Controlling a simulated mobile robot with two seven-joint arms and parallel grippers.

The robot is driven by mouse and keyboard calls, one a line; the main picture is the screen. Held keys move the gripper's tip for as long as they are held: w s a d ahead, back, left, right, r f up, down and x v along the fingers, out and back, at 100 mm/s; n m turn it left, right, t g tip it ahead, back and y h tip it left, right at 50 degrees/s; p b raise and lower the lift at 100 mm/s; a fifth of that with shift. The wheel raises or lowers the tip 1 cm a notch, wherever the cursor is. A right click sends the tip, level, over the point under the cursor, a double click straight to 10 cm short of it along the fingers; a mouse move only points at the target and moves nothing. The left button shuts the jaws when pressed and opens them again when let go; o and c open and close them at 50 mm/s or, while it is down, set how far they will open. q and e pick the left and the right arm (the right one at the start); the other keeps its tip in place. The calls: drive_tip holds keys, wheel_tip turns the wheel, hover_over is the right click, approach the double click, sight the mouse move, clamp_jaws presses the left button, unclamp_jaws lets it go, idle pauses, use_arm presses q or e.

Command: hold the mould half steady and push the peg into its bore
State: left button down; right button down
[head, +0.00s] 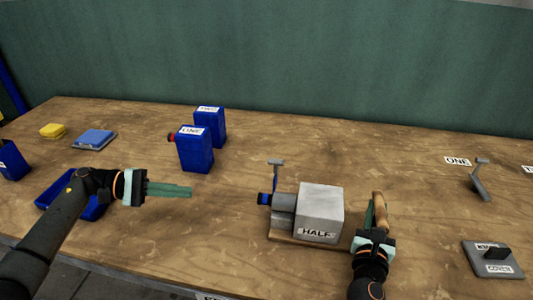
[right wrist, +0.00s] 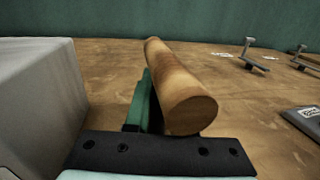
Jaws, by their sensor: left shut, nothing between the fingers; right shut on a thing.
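The mould half (head: 322,205) is a grey block labelled HALF on a wooden base.
Blue containers labelled ONE (head: 195,150) and TWO (head: 211,128) stand behind. A blue tray (head: 62,187) is partly behind my left arm. A lever (head: 276,168) rises behind the cylinder; another (head: 480,180) stands right. A grey plate (head: 492,262) lies front right.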

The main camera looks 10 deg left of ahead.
idle(0.4)
drive_tip(key=c, duration=0.7)
unclamp_jaws()
